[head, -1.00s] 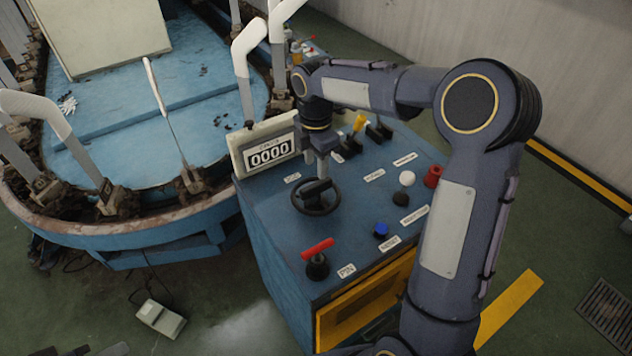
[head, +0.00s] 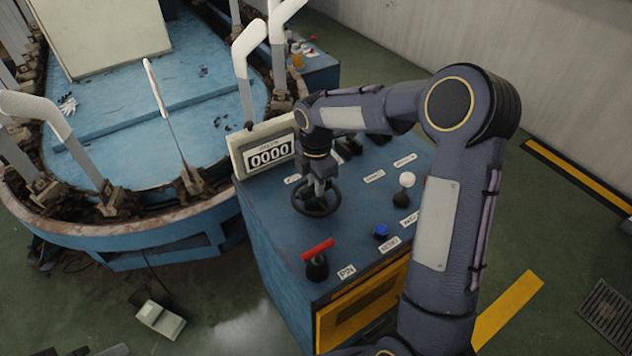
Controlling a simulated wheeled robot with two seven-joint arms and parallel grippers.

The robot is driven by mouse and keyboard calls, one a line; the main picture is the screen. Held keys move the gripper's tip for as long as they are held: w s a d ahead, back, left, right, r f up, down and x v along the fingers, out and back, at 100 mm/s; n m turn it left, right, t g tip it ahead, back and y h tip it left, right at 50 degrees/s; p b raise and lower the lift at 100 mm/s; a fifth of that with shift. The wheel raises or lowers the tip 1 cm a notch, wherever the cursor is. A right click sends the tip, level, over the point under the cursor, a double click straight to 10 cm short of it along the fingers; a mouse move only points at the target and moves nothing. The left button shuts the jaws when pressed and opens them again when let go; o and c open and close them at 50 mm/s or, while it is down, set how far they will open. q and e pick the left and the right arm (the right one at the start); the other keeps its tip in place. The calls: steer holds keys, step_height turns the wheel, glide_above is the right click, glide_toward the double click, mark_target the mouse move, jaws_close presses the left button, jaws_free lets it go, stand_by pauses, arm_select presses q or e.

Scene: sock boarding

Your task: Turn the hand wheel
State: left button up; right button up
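The hand wheel (head: 300,209) is a dark ring lying flat on top of the blue control console (head: 275,235). My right gripper (head: 317,193) points down at the wheel from above, with its fingertips at the wheel's middle. The gripper covers the wheel's hub, so I cannot tell whether its fingers are apart or closed on the hub. My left gripper is out of view.
The console also carries a counter reading 0000 (head: 270,156), a red-handled lever (head: 317,251), a blue button (head: 381,231) and a white knob (head: 407,180). A round blue machine (head: 130,240) with white sock forms stands to the left.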

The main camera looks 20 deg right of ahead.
jaws_close()
